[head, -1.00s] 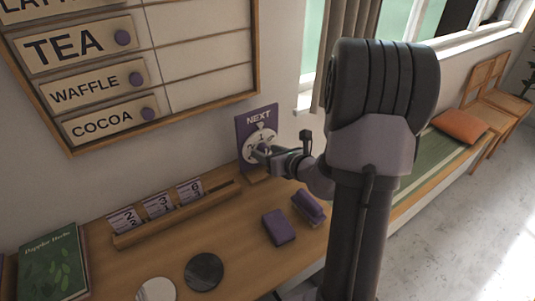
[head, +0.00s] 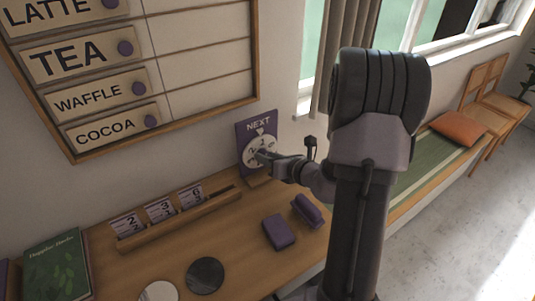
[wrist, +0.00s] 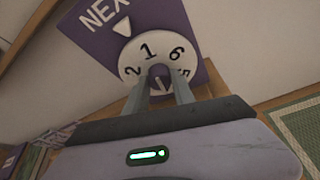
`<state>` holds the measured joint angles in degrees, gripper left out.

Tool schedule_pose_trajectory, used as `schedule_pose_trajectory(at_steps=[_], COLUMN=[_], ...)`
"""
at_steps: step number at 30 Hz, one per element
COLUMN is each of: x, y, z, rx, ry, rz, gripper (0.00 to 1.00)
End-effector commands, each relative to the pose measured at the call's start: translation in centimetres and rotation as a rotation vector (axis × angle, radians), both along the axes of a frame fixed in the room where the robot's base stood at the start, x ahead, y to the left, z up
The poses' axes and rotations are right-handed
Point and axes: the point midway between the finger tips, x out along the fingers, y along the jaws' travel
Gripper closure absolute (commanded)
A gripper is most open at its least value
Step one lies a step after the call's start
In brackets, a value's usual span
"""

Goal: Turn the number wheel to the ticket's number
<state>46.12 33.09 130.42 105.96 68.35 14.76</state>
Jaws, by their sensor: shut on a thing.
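The number wheel (wrist: 130,56) is a white disc with black numbers on a purple NEXT sign (head: 243,135). In the wrist view I read 1, 2, 6 and part of a 5 on it. The white triangle pointer (wrist: 122,27) faces the rim between 1 and 2, nearer the 1. My gripper (wrist: 160,80) is shut on the purple knob (wrist: 158,71) at the wheel's centre. The fingers hide the lower part of the wheel. Tickets reading 2 (head: 126,223), 3 (head: 160,209) and apparently 6 (head: 190,196) stand in the wooden rack (head: 218,203).
Two purple blocks, one flat (head: 278,232) and one with a handle-like top (head: 307,210), lie right of the rack. The menu board (head: 165,85) hangs above.

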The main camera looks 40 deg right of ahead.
Motion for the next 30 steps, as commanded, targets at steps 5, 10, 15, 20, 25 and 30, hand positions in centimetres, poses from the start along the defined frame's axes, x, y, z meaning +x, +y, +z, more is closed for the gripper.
schedule_pose_trajectory(at_steps=[5,10,15,20,25,30], x=[-0.04,-0.06,-0.06,-0.05,-0.05,-0.04], y=[-0.18,-0.27,-0.39,-0.43,-0.49,-0.51], z=[0.45,0.35,0.17,0.03,-0.12,-0.23], rx=[0.155,0.318,0.475,0.608,0.726,0.812], ry=[-0.007,-0.017,-0.026,-0.035,-0.042,-0.047], rz=[-0.001,-0.001,-0.002,-0.001,-0.002,-0.002], gripper=[1.0,1.0,1.0,1.0,1.0,1.0])
